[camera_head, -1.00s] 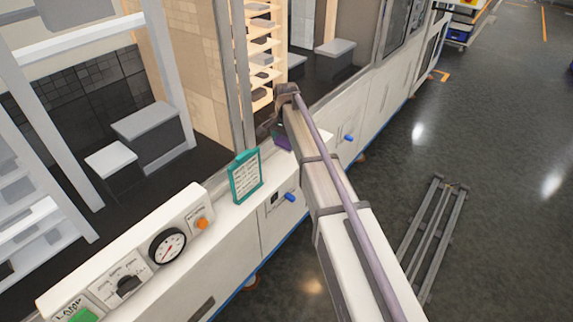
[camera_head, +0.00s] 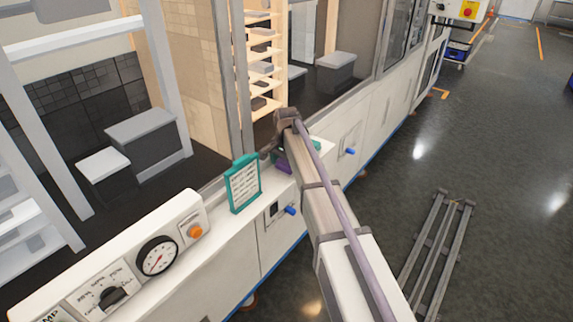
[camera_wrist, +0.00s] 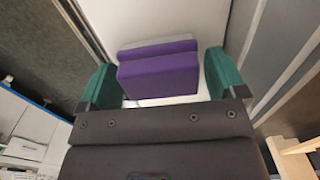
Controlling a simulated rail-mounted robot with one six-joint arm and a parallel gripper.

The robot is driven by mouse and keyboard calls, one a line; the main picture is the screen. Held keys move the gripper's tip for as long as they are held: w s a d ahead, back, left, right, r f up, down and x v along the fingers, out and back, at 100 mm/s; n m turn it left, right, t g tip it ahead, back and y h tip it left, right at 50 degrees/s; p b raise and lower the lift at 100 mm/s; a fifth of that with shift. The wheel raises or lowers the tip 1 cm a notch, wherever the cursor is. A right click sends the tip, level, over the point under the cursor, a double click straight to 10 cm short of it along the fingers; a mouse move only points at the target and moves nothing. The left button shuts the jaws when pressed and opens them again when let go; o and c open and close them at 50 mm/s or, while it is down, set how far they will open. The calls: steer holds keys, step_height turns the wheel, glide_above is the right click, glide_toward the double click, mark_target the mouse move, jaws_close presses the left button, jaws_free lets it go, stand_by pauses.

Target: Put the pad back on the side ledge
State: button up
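The purple pad (camera_wrist: 158,77) shows in the wrist view between the two green fingers of my gripper (camera_wrist: 163,80), over the white ledge (camera_wrist: 160,22). The fingers stand apart, with a narrow gap visible beside the pad, clearest on the right. My gripper is open. In the head view, a bit of the pad (camera_head: 284,163) shows beside my wrist, above the long white side ledge (camera_head: 222,222). My arm hides much of it there. I cannot tell whether the pad rests on the ledge.
A teal-framed sheet (camera_head: 243,184) stands on the ledge close to the left of my gripper. A control box with a dial (camera_head: 157,256) and an orange button sits nearer on the ledge. A window post (camera_head: 241,80) rises behind. A metal rail frame (camera_head: 438,250) lies on the floor.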

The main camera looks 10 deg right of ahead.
steer(key=shift+o, duration=0.7)
step_height(320, 180, up, 13)
steer(key=p, duration=1.3)
steer(key=s+n, duration=1)
steer(key=s, duration=2.1)
steer(key=shift+s+f+b, duration=0.35)
steer(key=shift+s, duration=0.05)
